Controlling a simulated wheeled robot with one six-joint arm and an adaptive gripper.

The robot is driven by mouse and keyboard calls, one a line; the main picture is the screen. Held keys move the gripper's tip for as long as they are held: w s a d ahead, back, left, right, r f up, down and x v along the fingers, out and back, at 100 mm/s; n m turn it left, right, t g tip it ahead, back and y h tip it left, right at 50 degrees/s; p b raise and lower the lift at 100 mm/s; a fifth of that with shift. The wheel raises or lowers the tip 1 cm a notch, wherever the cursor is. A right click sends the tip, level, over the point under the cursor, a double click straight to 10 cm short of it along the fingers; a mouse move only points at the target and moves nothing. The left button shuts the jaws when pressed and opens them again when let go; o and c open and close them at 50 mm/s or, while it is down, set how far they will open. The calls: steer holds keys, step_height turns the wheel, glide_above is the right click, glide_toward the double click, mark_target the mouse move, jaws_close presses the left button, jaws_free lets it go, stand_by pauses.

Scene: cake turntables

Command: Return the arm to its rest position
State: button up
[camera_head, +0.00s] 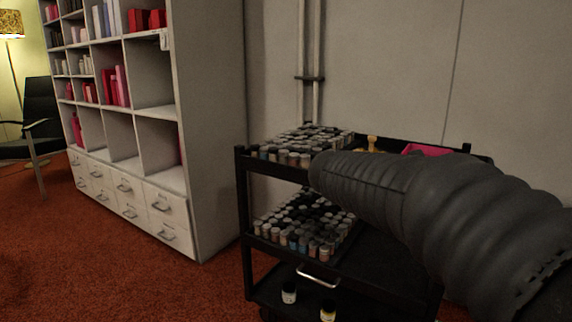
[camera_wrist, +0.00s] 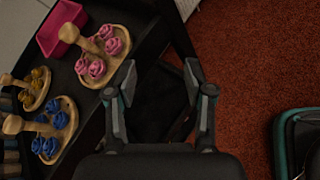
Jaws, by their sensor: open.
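My gripper (camera_wrist: 161,85) shows in the wrist view with its two fingers apart and nothing between them. It is over the right part of a black cart (camera_wrist: 155,35), beside the cart's edge. Left of it are small wooden turntables: one with pink roses (camera_wrist: 117,28), one with blue roses (camera_wrist: 66,104) and one with yellow roses (camera_wrist: 48,86). In the head view my dark ribbed arm reaches in from the lower right in front of the cart (camera_head: 243,195). It hides my gripper and much of the cart top.
A pink box (camera_wrist: 47,35) stands on the cart's top. Several small jars (camera_head: 300,222) fill the shelves at the left. A white bookcase (camera_head: 215,130) stands left of the cart. The red carpet (camera_wrist: 245,60) right of the cart is partly clear, with a dark teal-edged object (camera_wrist: 280,135) there.

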steer(key=s+a+f+m+y+p, duration=0.1)
steer(key=s+a+f+m+y, duration=0.2)
steer(key=s, duration=0.4)
steer(key=s+a+f+m+y+p, duration=0.2)
steer(key=s+a+m+y, duration=0.2)
steer(key=s+m, duration=0.3)
steer(key=s+a+f+m+t+y+p, duration=0.1)
steer(key=s+a+f+m+y+p, duration=0.1)
steer(key=s, duration=0.6)
steer(key=a+f+m+y, duration=0.1)
steer(key=a+m+y, duration=0.1)
steer(key=m+y, duration=0.1)
steer(key=shift+s+f+m, duration=0.3)
steer(key=shift+m, duration=0.2)
